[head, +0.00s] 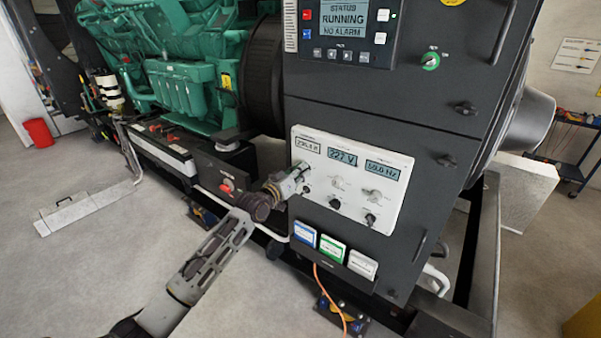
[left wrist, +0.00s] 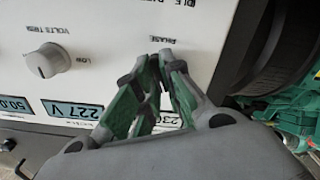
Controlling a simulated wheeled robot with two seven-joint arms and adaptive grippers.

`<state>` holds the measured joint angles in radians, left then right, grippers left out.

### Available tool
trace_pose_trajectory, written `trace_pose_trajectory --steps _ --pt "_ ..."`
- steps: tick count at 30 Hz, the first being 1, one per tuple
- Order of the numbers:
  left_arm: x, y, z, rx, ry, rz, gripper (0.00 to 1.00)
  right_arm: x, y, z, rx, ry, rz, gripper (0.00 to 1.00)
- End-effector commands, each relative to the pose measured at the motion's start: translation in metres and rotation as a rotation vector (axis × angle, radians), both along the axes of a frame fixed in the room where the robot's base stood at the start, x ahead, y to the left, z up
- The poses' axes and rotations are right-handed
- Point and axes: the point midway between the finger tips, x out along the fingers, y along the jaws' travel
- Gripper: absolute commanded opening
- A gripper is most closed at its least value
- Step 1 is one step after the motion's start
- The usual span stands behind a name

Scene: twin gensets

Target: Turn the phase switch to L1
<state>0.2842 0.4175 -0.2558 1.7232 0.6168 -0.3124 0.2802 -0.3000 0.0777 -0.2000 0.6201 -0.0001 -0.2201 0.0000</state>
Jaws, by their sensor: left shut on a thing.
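The white instrument panel (head: 398,198) is on the dark front of the genset cabinet, with three displays and several knobs. My left gripper (head: 303,171) reaches the panel's left side, below the leftmost display. In the left wrist view, my left gripper's fingertips (left wrist: 164,60) come together just by the label PHASE (left wrist: 162,40). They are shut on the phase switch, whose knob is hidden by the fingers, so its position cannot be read. My right gripper is not in view.
The VOLTS TRIM knob (left wrist: 47,61) is beside the gripper on the same panel. A rack of blue, green and white cards (head: 333,250) hangs below it. The green engine (head: 180,85) stands to the left. The floor at lower left is mostly clear.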

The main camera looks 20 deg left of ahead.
Motion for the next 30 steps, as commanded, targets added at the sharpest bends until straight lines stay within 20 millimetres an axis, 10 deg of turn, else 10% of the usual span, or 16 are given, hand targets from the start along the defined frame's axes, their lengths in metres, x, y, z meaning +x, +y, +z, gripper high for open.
trace_pose_trajectory --steps 12,17,30 --pt "0.0006 0.0 0.0036 0.008 -0.01 0.001 0.0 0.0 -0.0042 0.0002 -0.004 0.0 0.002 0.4" --pt "0.0006 0.0 0.0032 0.007 -0.009 0.001 0.3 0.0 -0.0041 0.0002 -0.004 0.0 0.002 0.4" --pt "-0.0007 0.0005 0.0008 0.008 -0.005 0.001 0.31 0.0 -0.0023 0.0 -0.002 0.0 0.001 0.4"
